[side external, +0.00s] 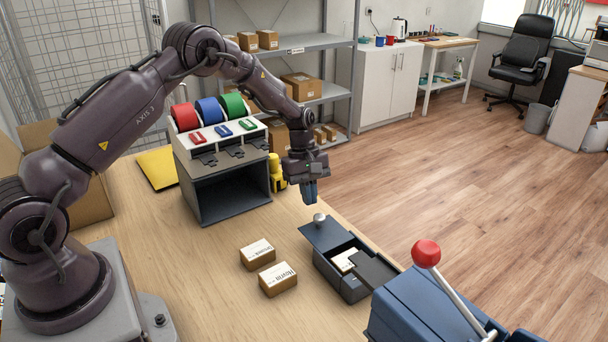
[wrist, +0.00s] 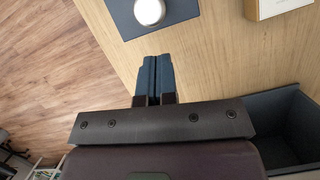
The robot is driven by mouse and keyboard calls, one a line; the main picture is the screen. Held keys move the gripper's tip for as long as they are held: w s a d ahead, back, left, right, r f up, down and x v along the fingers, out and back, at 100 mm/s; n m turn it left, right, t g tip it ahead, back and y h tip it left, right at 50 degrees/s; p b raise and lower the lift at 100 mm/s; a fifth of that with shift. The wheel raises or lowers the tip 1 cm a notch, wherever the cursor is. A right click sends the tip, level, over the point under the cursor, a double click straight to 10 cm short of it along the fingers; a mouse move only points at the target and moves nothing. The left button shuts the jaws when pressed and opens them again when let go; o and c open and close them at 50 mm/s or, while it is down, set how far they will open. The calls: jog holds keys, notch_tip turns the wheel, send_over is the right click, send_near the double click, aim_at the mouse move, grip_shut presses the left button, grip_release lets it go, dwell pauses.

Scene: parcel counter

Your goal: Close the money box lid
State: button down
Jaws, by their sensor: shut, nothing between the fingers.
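The money box (side external: 352,291) is a dark blue-grey box on the counter, right of centre in the side view. Its lid (side external: 316,237), a flat dark plate with a round silver knob (side external: 320,219), sits off toward the back left, overhanging the box. The box is partly open, with pale contents (side external: 345,260) showing beside a dark grey panel (side external: 377,271). My gripper (side external: 311,201) points down above the knob, apart from it, its blue fingers shut and empty. In the wrist view, the fingertips (wrist: 152,60) lie just short of the lid (wrist: 180,14) and knob (wrist: 149,11).
Two small parcels (side external: 257,254) (side external: 278,280) lie left of the box. A blue machine with a red-knobbed lever (side external: 426,254) stands close at the right. A tape dispenser stand (side external: 226,190) and a yellow object (side external: 276,175) stand behind. Bare counter lies at the front.

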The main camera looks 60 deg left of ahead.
aim_at(336, 241)
jog(key=shift+s+d+f, duration=0.1)
jog(key=shift+d, duration=0.5)
jog(key=shift+s+d+f, duration=0.1)
jog(key=shift+d, duration=0.45)
jog(key=d, duration=0.7)
jog(key=shift+s+d, duration=0.15)
jog(key=shift+d, duration=0.25)
jog(key=shift+a, duration=0.1)
